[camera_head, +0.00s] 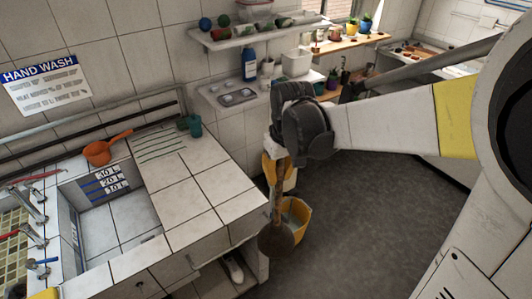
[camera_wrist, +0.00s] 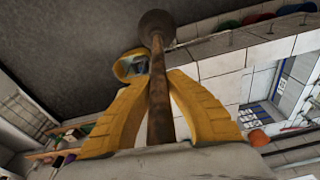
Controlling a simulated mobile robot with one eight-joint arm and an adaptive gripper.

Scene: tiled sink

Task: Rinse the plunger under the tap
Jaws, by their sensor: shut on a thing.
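The plunger (camera_head: 277,240) hangs upright, its round brown cup at the bottom and its worn stick upward. My gripper (camera_head: 279,153) is shut on the upper stick. In the wrist view, the yellow fingers of my gripper (camera_wrist: 159,82) stand on either side of the plunger stick (camera_wrist: 158,110), and the cup (camera_wrist: 156,26) is at the far end. The plunger is in the air to the right of the tiled counter (camera_head: 190,192). The sink basin (camera_head: 115,222) is at the left, with several taps (camera_head: 38,235) along its left side. I see no water running.
An orange dipper (camera_head: 108,148) and teal cup (camera_head: 191,125) stand on the counter's back edge. A shelf (camera_head: 262,36) holds pots above a blue bottle (camera_head: 249,64). The counter's middle is clear.

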